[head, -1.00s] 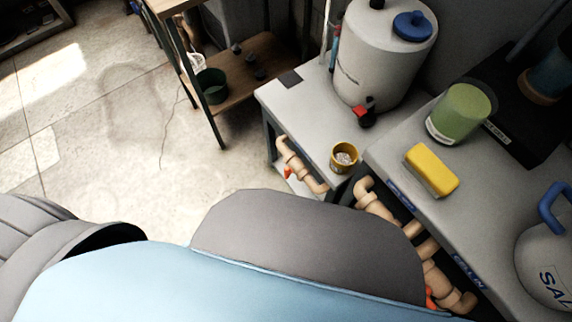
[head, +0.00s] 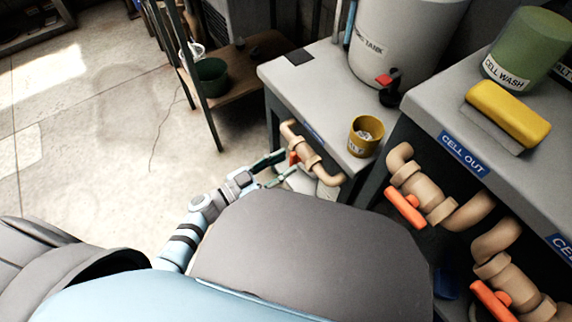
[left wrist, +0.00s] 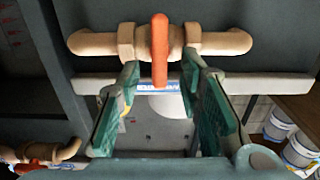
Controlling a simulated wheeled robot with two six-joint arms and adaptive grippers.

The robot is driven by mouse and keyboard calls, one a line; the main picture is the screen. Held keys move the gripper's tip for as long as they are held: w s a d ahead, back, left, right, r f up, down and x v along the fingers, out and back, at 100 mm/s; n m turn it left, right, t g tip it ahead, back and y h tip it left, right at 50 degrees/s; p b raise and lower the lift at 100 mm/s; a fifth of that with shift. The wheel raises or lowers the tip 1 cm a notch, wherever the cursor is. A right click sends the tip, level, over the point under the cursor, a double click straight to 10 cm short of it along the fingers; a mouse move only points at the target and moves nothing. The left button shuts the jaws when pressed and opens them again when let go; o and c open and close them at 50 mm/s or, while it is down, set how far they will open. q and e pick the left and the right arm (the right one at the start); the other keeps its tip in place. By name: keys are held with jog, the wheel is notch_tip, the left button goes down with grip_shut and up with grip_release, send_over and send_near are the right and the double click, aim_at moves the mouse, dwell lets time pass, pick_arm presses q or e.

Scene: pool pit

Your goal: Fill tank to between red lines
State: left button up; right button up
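The white tank (head: 405,40), its label partly reading "TANK", stands on a grey bench (head: 310,80) with a red-and-black tap (head: 390,85) at its foot. Below the bench front runs a tan pipe (head: 325,172) with an orange-red valve handle (head: 294,158). My left gripper (head: 272,168) is at this handle. In the left wrist view its green fingers (left wrist: 162,78) are apart, with the handle (left wrist: 159,48) between or just beyond their tips; contact cannot be told. Faint red marks (left wrist: 12,40) show on a dark surface at upper left. My right gripper is not in view.
A yellow cup (head: 364,140) stands on the bench edge. To the right, a "CELL OUT" bench carries a yellow sponge-like block (head: 510,113) and a green "CELL WASH" container (head: 525,48), with more orange-handled valves (head: 405,206) below. The floor (head: 90,130) at left is clear.

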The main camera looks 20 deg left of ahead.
pick_arm(q)
jog(key=shift+w+d, duration=0.45)
grip_shut()
jog(key=n+p, duration=0.2)
jog(key=p, duration=0.1)
jog(key=shift+w+a+r+n, duration=0.1)
jog(key=shift+r+n, duration=0.1)
jog(key=shift+n, duration=0.1)
jog(key=shift+f+n, duration=0.2)
jog(key=shift+n, duration=0.1)
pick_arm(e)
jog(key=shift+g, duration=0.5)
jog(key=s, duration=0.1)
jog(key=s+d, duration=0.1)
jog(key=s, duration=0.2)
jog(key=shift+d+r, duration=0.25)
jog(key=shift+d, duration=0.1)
pick_arm(q)
grip_release()
